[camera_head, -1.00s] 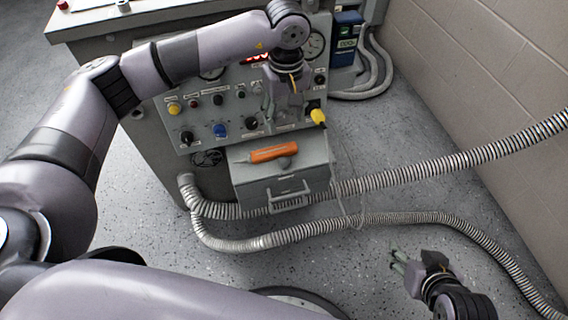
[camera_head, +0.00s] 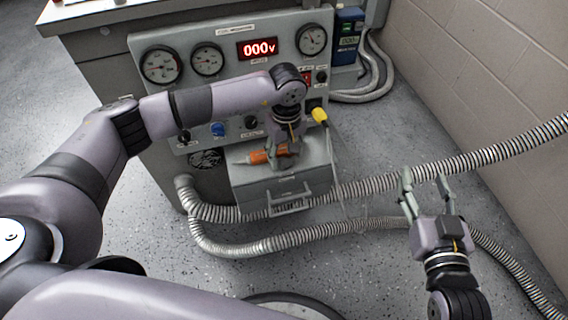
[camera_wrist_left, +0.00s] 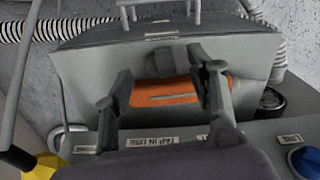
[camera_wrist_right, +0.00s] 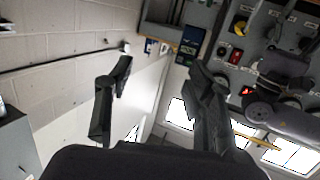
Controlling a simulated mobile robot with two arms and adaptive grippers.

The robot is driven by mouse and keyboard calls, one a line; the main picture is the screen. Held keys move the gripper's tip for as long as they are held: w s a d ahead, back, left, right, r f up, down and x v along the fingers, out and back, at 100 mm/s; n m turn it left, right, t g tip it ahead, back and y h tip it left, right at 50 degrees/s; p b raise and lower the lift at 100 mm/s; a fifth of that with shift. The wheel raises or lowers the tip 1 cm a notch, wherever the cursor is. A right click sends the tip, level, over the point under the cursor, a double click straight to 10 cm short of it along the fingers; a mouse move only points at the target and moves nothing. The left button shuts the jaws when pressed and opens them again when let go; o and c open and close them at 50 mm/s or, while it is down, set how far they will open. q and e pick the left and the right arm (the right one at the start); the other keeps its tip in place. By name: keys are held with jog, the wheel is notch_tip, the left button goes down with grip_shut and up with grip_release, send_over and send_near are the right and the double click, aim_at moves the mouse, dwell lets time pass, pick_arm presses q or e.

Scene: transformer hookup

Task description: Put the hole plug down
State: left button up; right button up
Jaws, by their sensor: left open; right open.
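My left gripper (camera_head: 284,160) is open, low over the grey box on the panel's front. In the left wrist view its fingers (camera_wrist_left: 163,82) stand on either side of an orange-bodied tool (camera_wrist_left: 165,94), which lies on the box top. The tool also shows in the head view (camera_head: 258,157), partly covered by the gripper. A dark grey rounded piece (camera_wrist_left: 176,60) lies against the tool between the fingers; I cannot tell whether it is the hole plug or part of the tool. My right gripper (camera_head: 424,180) is open and empty, above the floor at the right.
The grey box (camera_head: 255,186) has a handle on its front. The panel behind carries gauges (camera_head: 207,60), a red display (camera_head: 258,48), knobs and a yellow plug (camera_head: 319,115). Ribbed hoses (camera_head: 300,238) run across the floor to the right, near a block wall (camera_head: 470,90).

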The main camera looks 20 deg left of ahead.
pick_arm(q)
jog(key=shift+f, duration=1.35)
pick_arm(e)
jog(key=r, duration=0.1)
jog(key=r+t, duration=0.2)
jog(key=shift+w+a+r+y, duration=0.2)
jog(key=shift+a+r+y, duration=0.1)
jog(key=shift+y, duration=0.1)
pick_arm(q)
jog(key=shift+c, duration=0.6)
grip_shut()
jog(key=shift+r, duration=0.1)
